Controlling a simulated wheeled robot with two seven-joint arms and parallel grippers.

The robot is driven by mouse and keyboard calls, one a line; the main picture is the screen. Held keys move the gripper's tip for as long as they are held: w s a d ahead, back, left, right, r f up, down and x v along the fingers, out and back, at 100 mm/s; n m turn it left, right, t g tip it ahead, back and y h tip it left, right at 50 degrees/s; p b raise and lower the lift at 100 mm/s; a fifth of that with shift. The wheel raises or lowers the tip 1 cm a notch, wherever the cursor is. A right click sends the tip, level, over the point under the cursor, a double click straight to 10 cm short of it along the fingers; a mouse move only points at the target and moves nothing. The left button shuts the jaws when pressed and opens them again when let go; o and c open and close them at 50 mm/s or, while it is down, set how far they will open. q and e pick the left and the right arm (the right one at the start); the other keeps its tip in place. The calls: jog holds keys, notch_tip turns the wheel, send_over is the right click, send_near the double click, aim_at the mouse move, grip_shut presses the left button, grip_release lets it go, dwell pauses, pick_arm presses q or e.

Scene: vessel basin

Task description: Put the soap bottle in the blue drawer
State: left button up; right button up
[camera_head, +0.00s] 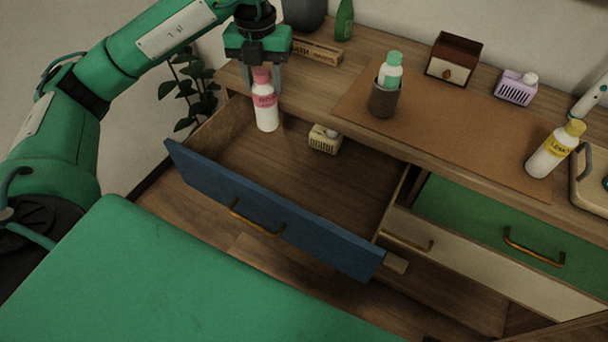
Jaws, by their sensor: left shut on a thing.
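My left gripper (263,82) is shut on a white bottle with a pink cap and pink label (266,115), gripping it near the cap. The bottle hangs nearly upright, over the back left part of the open blue drawer (265,213). I cannot tell whether its base touches the drawer floor. The drawer is pulled out, with a brass handle on its blue front. A small cream slotted box (323,140) is in the drawer, right of the bottle. My right gripper is not in view.
A white bottle with a yellow cap (554,150) stands on the counter at right. A teal-capped bottle (391,72) stands in a dark cup (383,99). A green-topped drawer (487,218) lies right of the blue one.

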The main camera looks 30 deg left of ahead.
pick_arm(q)
jog(key=shift+f, duration=0.25)
notch_tip(320, 180, down, 20)
jog(key=b, duration=0.2)
jog(key=o, duration=1.4)
jog(key=shift+r, duration=0.1)
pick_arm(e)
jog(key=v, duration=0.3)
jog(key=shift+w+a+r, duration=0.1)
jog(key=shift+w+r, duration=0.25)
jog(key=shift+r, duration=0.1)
